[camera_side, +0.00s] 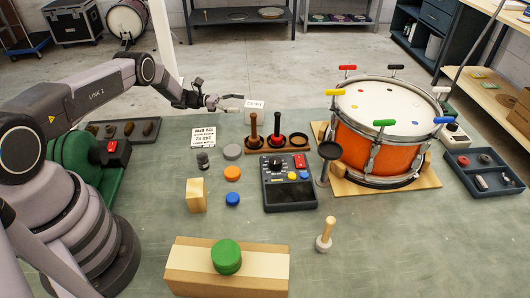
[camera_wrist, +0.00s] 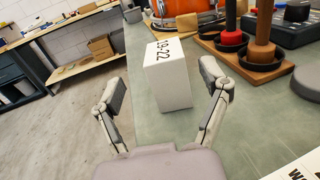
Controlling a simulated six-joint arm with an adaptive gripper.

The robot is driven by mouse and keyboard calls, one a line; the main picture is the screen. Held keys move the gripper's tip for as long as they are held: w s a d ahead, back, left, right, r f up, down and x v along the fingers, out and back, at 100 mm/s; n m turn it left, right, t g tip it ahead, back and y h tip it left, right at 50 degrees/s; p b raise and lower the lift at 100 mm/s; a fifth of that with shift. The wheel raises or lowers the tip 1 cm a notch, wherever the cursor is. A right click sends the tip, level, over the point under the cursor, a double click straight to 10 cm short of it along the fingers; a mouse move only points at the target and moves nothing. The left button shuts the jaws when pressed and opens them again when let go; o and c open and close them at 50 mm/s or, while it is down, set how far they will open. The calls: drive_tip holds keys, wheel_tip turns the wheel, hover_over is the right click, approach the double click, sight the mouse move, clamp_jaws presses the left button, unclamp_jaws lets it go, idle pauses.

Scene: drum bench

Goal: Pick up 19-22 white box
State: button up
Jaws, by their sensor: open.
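The white box (camera_wrist: 167,80) marked "19-22" stands upright on the green bench top near its edge in the wrist view. In the side view the white box (camera_side: 254,105) stands at the back of the bench, left of the drum. My gripper (camera_wrist: 167,95) is open, with one finger on each side of the box in the picture. In the side view my gripper (camera_side: 232,101) is just left of the box at about its height. I cannot tell whether a finger touches it.
An orange drum (camera_side: 375,145) stands farther right. A white printed card (camera_side: 203,137) lies to the left. A control unit (camera_side: 289,190) is in front. The bench edge drops off behind the box.

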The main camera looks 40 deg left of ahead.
sight(255, 104)
drive_tip(key=x, duration=0.5)
drive_tip(key=shift+d+r, duration=0.15)
drive_tip(key=shift+d, duration=0.3)
drive_tip(key=shift+c, duration=0.4)
drive_tip(key=c, duration=1.2)
